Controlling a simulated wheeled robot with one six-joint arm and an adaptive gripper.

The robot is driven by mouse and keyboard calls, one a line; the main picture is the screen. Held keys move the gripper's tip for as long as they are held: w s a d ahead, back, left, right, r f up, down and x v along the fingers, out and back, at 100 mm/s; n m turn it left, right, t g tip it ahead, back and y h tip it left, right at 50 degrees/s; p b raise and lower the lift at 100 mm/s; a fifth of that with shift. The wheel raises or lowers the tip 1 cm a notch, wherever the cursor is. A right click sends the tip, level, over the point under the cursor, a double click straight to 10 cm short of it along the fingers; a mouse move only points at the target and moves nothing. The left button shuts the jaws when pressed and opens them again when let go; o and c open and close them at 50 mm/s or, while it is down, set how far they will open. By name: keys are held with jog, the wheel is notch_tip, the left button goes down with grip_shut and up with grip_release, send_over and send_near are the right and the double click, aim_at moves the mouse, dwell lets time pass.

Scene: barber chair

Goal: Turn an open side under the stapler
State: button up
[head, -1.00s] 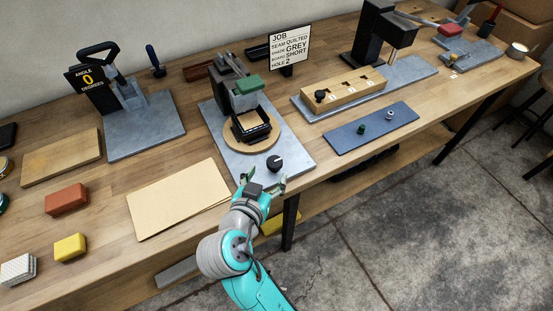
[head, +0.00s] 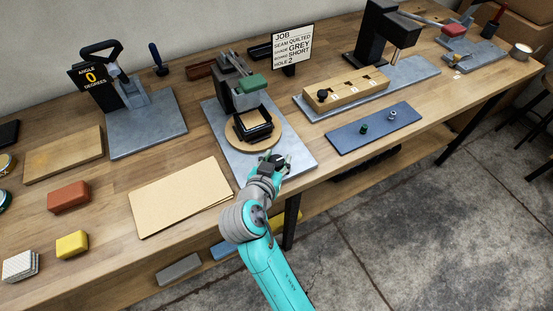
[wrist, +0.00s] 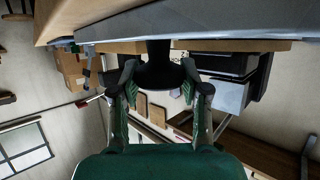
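The stapler has a green head (head: 251,84) on a grey upright. Below it, a square black frame (head: 253,126) sits on a round wooden turntable (head: 274,133). They stand on a grey plate (head: 305,160). A black knob at the plate's front end is mostly hidden by my gripper in the head view. In the wrist view the knob (wrist: 158,72) lies between my fingers. My gripper (head: 276,160) is open, with its fingers (wrist: 159,88) spread on both sides of the knob. I cannot tell whether they touch it.
A tan board (head: 180,196) lies left of the plate. A blue mat (head: 375,128) with small pegs and a wooden block (head: 345,90) with holes are to the right. A job card (head: 292,45) stands behind. The bench's front edge is close to my arm.

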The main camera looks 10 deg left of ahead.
jog(key=c, duration=0.5)
jog(key=shift+o, duration=0.2)
jog(key=shift+d+n+y, duration=0.1)
jog(key=shift+n+y, duration=0.2)
jog(key=shift+y, duration=0.1)
jog(key=n+y, duration=0.2)
jog(key=y, duration=0.1)
jog(key=shift+n, duration=0.3)
jog(key=n+y, duration=0.2)
jog(key=n+g+y, duration=0.1)
jog(key=n+y, duration=0.1)
jog(key=y, duration=0.1)
jog(key=shift+n+g, duration=0.3)
jog(key=shift+n, duration=0.1)
jog(key=n+g+y, duration=0.3)
jog(key=n+y, duration=0.1)
jog(key=shift+w+n+g+y, duration=0.1)
jog(key=shift+n+g+y, duration=0.2)
jog(key=shift+n, duration=0.1)
jog(key=n+g+y, duration=0.2)
jog(key=n+g, duration=0.2)
jog(key=g, duration=0.1)
jog(key=shift+n, duration=0.4)
jog(key=shift+f+g, duration=0.1)
jog(key=shift+g, duration=0.2)
